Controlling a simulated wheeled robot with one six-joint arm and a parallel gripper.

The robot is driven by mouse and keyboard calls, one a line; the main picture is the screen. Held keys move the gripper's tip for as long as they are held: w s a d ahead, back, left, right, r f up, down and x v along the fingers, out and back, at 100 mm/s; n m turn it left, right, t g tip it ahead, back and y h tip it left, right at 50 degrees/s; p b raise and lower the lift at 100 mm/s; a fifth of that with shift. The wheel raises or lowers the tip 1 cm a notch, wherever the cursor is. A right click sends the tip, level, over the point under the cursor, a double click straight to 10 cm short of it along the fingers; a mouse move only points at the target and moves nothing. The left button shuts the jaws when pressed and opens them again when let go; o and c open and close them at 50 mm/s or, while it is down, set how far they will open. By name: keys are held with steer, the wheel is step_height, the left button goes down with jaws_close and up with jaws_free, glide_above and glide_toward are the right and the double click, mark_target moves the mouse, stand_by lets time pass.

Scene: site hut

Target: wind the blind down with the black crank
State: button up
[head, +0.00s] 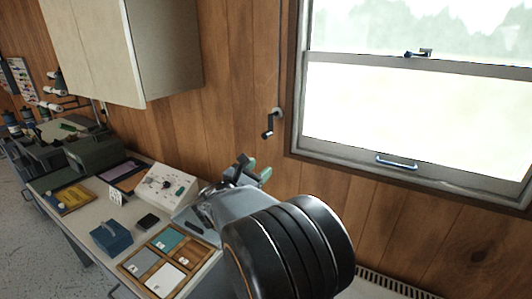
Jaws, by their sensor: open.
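The black crank (269,124) hangs on the wood-panelled wall just left of the window, at the lower end of a thin dark rod (280,55) that runs up out of view. My gripper (257,169), with green fingertips, is open below the crank and a little to its left in the picture. It appears apart from the crank, with nothing seen between the fingers. The blind itself is not visible. The window panes (420,110) in view are uncovered.
A pale cabinet (125,45) hangs on the wall at upper left. Below it, a bench holds a white control box (167,190), a blue box (111,238) and a tray of coloured tiles (140,262). The wall around the crank is clear.

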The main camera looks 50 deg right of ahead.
mark_target(266, 135)
steer(key=w+d+r+n+t+h, duration=0.1)
steer(key=w+d+n, duration=0.1)
steer(key=w+d, duration=0.1)
steer(key=w+d+r+n+t, duration=0.1)
steer(key=w+d+n+t, duration=0.1)
steer(key=d, duration=0.3)
steer(key=w+d+r+n+t+h, duration=0.1)
steer(key=w+d+r+n, duration=0.1)
steer(key=d, duration=0.3)
steer(key=shift+w+n+t+h, duration=0.3)
steer(key=shift+w, duration=0.6)
steer(key=c, duration=0.9)
